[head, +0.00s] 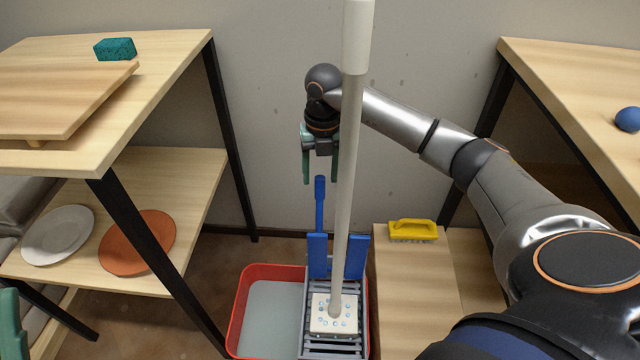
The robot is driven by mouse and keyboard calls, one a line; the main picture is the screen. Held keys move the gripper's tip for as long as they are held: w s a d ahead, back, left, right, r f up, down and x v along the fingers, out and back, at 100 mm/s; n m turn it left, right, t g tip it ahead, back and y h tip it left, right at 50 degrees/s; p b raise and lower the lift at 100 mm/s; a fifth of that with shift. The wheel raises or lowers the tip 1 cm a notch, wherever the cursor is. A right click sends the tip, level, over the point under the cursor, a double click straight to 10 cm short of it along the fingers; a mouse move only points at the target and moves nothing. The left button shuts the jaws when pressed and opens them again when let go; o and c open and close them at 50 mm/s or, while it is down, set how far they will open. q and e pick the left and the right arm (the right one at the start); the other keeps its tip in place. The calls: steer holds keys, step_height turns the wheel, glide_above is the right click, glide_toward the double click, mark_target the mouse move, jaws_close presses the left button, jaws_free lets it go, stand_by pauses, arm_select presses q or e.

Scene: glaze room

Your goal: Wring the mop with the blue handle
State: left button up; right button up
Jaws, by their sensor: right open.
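The mop stands upright with a slight tilt, its pale pole (350,170) rising past the top of the head view. Its white, blue-dotted mop head (322,318) sits on the grey slatted wringer (312,346). The wringer has blue upright plates (318,252) and a blue handle (320,208) standing up at the back. My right gripper (320,170) is open and points down, with the handle's top between its fingertips in the picture; contact cannot be told. The pole partly covers its right finger. Only a piece of my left gripper (10,325) shows at the lower left edge.
The wringer sits on a red bucket (240,308) of greyish water. A yellow brush (412,230) lies on a low wooden surface (412,285) to the right. Left shelving (185,185) holds plates and a teal sponge (115,49). A right table (570,75) carries a blue ball (628,119).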

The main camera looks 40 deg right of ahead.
steer(key=shift+f, duration=1.15)
jaws_close()
stand_by(0.6)
